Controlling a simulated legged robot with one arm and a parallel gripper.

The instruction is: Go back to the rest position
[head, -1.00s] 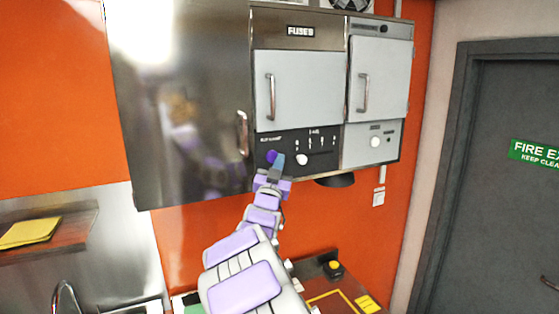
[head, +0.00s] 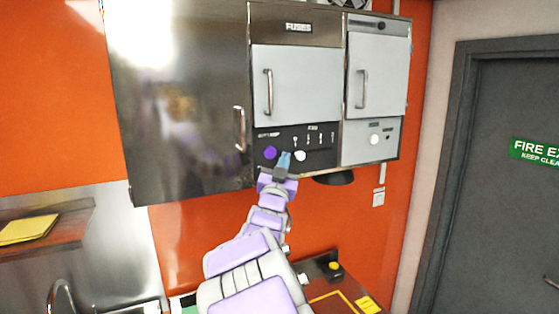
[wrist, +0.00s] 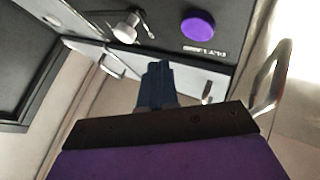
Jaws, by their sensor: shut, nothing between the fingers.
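My gripper (head: 284,160) is at the end of my raised arm, in front of the black control panel (head: 318,156) of the wall-mounted fuse cabinet. Its blue fingers are together with nothing between them; they also show in the wrist view (wrist: 157,82). A purple round knob (head: 270,153) is just left of the fingertips, and a white knob (head: 300,155) is just right of them. In the wrist view the purple knob (wrist: 198,25) is clear of the fingers. I cannot tell how far the fingertips are from the panel.
The metal cabinet door (head: 185,110) with a vertical handle is left of the panel. A dark round fitting (head: 334,179) hangs below the cabinet. A counter (head: 330,290) with a yellow-topped button is below. A shelf (head: 50,232) is at left, a grey door (head: 500,200) at right.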

